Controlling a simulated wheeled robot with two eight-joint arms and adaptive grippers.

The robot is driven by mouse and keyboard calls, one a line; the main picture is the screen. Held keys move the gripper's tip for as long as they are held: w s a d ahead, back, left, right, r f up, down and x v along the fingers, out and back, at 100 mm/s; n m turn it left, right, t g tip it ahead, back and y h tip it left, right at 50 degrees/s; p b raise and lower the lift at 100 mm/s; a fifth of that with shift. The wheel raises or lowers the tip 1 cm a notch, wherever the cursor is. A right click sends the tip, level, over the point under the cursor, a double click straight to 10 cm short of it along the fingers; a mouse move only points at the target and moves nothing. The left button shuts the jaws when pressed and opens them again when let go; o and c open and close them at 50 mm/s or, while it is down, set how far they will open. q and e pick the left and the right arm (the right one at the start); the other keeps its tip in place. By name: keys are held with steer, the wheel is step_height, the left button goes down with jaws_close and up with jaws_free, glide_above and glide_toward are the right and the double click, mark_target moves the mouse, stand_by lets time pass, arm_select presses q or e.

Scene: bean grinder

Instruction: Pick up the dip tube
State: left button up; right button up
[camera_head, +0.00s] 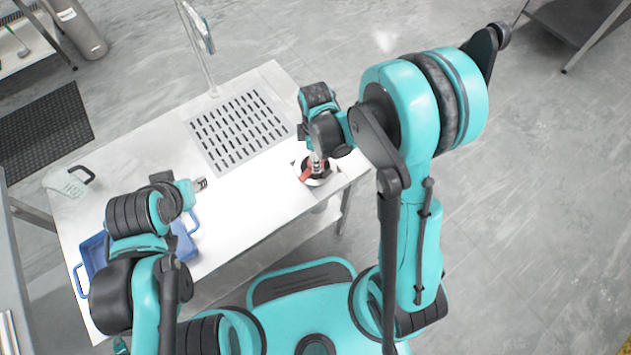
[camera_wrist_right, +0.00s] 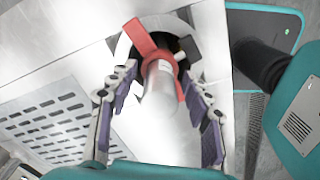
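A pale grey cylinder (camera_wrist_right: 160,88), which looks like the dip tube, stands up toward the camera in the right wrist view. A red piece (camera_wrist_right: 150,47) lies around its far end, over a dark round opening. My right gripper (camera_wrist_right: 159,78) is open, with one finger on each side of the cylinder and a gap showing on both sides. In the head view the red piece (camera_head: 305,174) shows on a round black-and-white device, with my right gripper (camera_head: 316,160) above it, partly hiding the cylinder. My left gripper (camera_head: 201,184) is over the table; its fingers are too small to read.
The device is near the right end of the white table (camera_head: 235,215). A slotted drain panel (camera_head: 238,130) lies behind. A blue tray (camera_head: 92,248) sits at the left, partly under my left arm, and a pale container with a black handle (camera_head: 68,183) stands behind it.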

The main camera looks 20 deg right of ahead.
jaws_close()
steer(key=shift+r, duration=0.1)
